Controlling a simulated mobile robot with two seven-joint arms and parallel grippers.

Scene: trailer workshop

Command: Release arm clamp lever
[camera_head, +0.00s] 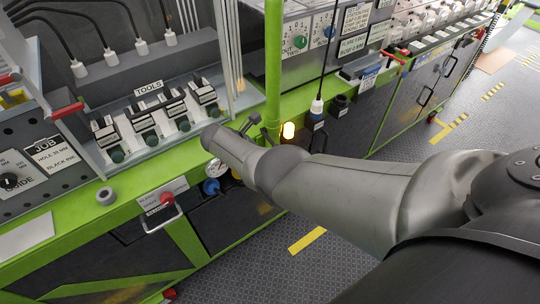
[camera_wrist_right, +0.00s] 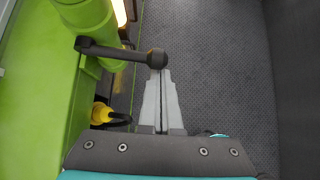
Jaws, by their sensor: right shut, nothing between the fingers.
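The clamp lever is a black bar with a round knob (camera_wrist_right: 156,58), fixed at its left end beside a green post (camera_wrist_right: 88,15) in the right wrist view. In the head view the black lever (camera_head: 251,121) shows just beyond the end of my right arm. My right gripper (camera_wrist_right: 159,73) is shut and empty, its fingertips right at the knob. Whether they touch it I cannot tell. In the head view my own arm hides the right gripper. My left gripper is not in view.
The green bench edge (camera_wrist_right: 35,100) runs along the left of the wrist view, with a yellow part (camera_wrist_right: 102,113) beside it. The grey floor (camera_wrist_right: 215,60) right of the fingers is clear.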

